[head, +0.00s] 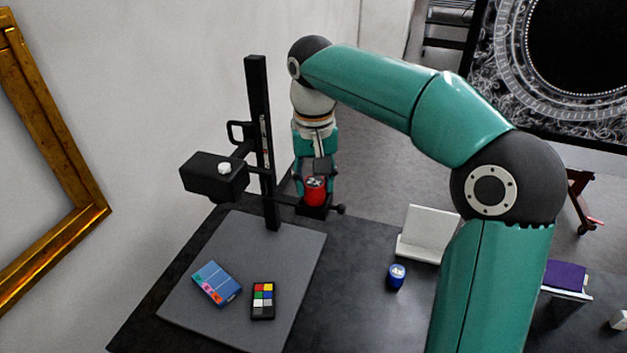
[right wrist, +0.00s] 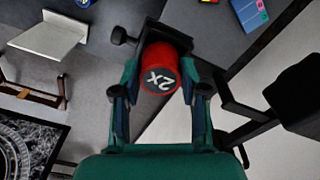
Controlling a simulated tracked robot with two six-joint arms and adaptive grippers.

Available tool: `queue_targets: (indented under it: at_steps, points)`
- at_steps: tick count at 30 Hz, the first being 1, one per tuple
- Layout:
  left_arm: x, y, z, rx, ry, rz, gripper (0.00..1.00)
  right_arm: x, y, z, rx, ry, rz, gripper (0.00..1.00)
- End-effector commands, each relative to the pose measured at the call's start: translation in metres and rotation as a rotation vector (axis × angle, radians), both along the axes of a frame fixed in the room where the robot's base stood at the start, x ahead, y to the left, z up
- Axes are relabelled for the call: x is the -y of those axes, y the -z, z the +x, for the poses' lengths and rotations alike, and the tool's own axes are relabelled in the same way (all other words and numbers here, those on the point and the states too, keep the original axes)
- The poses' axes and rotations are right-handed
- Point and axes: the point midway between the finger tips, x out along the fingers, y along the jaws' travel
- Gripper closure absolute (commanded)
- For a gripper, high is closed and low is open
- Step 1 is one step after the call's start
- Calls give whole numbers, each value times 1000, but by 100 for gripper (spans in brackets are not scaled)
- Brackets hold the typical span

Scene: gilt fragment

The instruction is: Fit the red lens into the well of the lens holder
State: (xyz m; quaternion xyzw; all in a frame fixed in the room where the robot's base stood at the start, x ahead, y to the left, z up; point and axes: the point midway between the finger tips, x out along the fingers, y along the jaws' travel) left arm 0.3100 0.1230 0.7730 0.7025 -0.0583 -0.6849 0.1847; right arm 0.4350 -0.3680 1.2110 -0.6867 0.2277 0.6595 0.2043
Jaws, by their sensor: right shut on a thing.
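The red lens (head: 315,192) is a short red cylinder, with a "2X" mark on its end in the right wrist view (right wrist: 159,78). My right gripper (head: 316,184) is shut on it, one finger on each side. The lens is at the black lens holder (head: 314,211), which has a side knob and sits on the stand's arm. The holder also shows behind the lens in the right wrist view (right wrist: 149,29). The well is hidden by the lens, so I cannot tell whether the lens is inside it or just above. My left gripper is out of view.
The black stand post (head: 261,145) and camera-like box (head: 213,177) are close left of my right gripper. A blue lens (head: 397,276), white rest (head: 428,234), blue box (head: 216,283) and colour chart (head: 263,300) are on the table and grey baseboard (head: 235,250).

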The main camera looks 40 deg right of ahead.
Motion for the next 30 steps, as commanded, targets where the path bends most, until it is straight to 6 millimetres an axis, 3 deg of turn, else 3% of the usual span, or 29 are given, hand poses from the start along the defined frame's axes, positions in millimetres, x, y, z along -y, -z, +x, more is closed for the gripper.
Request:
queue_targets:
  at_steps: [18, 30]
  points:
    - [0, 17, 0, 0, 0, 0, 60, 0, 22, 0, 0, 0, 0, 98]
    - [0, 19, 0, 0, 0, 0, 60, 0, 24, 0, 0, 1, 0, 98]
